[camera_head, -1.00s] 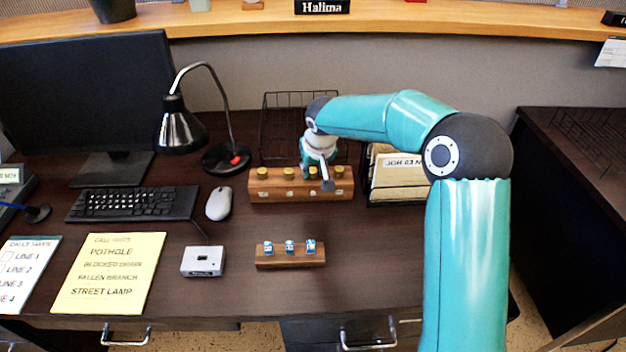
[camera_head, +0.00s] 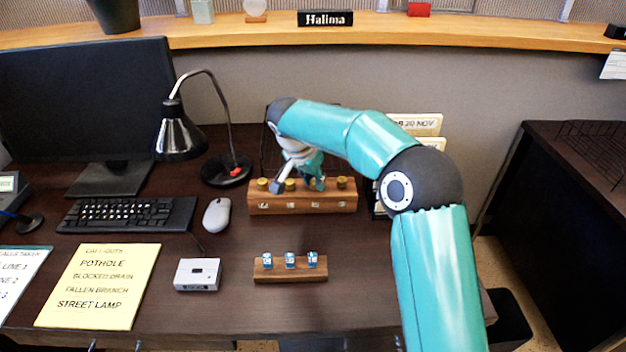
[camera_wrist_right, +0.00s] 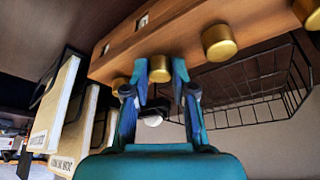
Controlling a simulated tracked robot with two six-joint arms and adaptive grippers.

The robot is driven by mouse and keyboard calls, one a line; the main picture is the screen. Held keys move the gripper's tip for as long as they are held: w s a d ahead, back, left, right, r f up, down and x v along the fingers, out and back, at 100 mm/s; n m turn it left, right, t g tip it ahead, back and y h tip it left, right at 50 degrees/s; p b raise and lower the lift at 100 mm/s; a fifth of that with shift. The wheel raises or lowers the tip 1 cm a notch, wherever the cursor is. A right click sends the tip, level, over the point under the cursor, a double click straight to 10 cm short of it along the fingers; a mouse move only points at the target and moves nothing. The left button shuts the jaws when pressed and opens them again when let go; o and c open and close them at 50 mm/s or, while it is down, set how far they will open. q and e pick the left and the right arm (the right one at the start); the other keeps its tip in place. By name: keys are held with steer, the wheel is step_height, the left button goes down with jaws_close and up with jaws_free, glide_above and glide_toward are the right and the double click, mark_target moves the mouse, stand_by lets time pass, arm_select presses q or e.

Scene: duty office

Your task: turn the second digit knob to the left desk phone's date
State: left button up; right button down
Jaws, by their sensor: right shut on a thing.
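A wooden block (camera_head: 300,203) with a row of brass knobs and small windows lies on the desk; its digits are too small to read. My right gripper (camera_head: 313,182) is over the block. In the right wrist view my gripper's teal fingers (camera_wrist_right: 160,82) are shut on one brass knob (camera_wrist_right: 159,69), which appears to be third from the left in the head view. A free knob (camera_wrist_right: 219,42) is beside it; another is partly hidden by a finger. The left desk phone (camera_head: 9,184) is cut off at the left edge, its screen unreadable. My left gripper is out of view.
A lamp (camera_head: 180,135) stands left of the block, near a mouse (camera_head: 217,214). A wire basket (camera_wrist_right: 255,103) is close to the gripper. A small block with cubes (camera_head: 291,275) lies in front.

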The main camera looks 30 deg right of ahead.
steer(key=shift+m, duration=0.5)
steer(key=c, duration=1)
jaws_free()
steer(key=shift+o, duration=0.2)
steer(key=v, duration=1.1)
steer(key=shift+w+a+r, duration=0.2)
steer(key=shift+a+r, duration=0.05)
steer(key=shift+r, duration=0.15)
steer(key=shift+r, duration=0.15)
